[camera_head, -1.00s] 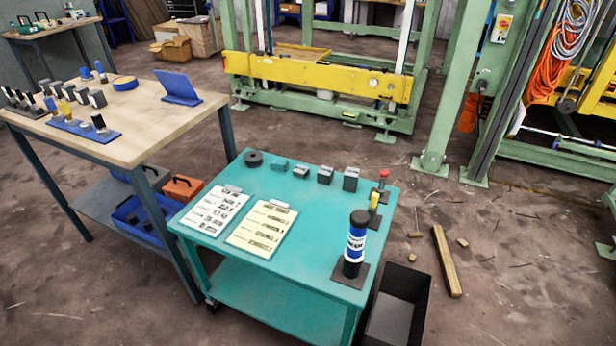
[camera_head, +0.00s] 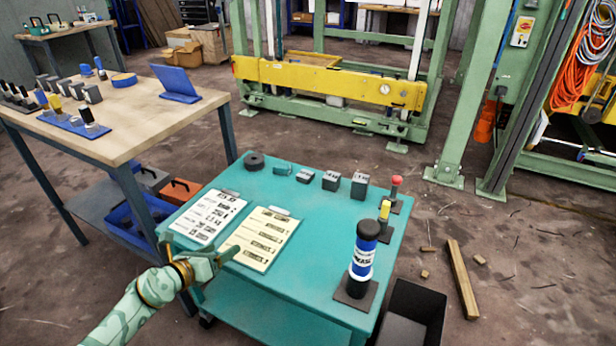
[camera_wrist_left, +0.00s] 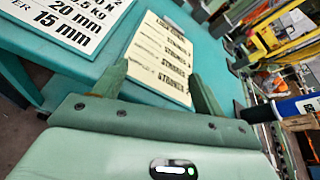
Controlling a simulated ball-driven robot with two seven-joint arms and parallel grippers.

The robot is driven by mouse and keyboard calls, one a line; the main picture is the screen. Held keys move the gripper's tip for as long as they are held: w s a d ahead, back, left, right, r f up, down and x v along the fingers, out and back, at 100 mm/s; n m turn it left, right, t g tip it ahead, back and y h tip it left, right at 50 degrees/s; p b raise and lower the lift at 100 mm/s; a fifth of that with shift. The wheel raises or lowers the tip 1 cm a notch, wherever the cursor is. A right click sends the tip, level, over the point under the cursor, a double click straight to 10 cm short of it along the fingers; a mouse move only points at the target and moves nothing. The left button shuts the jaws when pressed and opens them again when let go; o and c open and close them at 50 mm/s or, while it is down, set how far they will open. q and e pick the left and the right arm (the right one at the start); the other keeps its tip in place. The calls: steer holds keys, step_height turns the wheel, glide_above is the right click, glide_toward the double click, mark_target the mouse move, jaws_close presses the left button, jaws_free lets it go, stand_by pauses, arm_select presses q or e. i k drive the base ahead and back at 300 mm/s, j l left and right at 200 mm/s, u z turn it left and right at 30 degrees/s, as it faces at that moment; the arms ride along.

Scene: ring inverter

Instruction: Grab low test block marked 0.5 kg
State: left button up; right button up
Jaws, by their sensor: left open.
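A row of small dark test blocks stands along the back of the teal cart top (camera_head: 317,231). It has a low flat block (camera_head: 306,175), a somewhat taller one (camera_head: 331,180) and the tallest (camera_head: 359,186). Their markings are too small to read, so I cannot confirm which is 0.5 kg; the leftmost of these is the lowest. My left gripper (camera_head: 203,250) is open and empty at the cart's front left edge, well short of the blocks. In the left wrist view its spread fingers (camera_wrist_left: 162,82) point toward a printed sheet; no block shows there.
Two clipboards (camera_head: 207,217) (camera_head: 265,238) lie beyond the gripper. A black round weight (camera_head: 254,161) and a small teal piece (camera_head: 283,169) share the back row. A blue-and-white cylinder (camera_head: 363,255) stands upright at the right. A wooden table (camera_head: 150,115) is at the left.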

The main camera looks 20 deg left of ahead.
mark_target(305, 176)
steer(key=i+l, duration=0.1)
steer(key=i, duration=0.35)
steer(key=i+l, duration=0.15)
steer(key=i, duration=0.25)
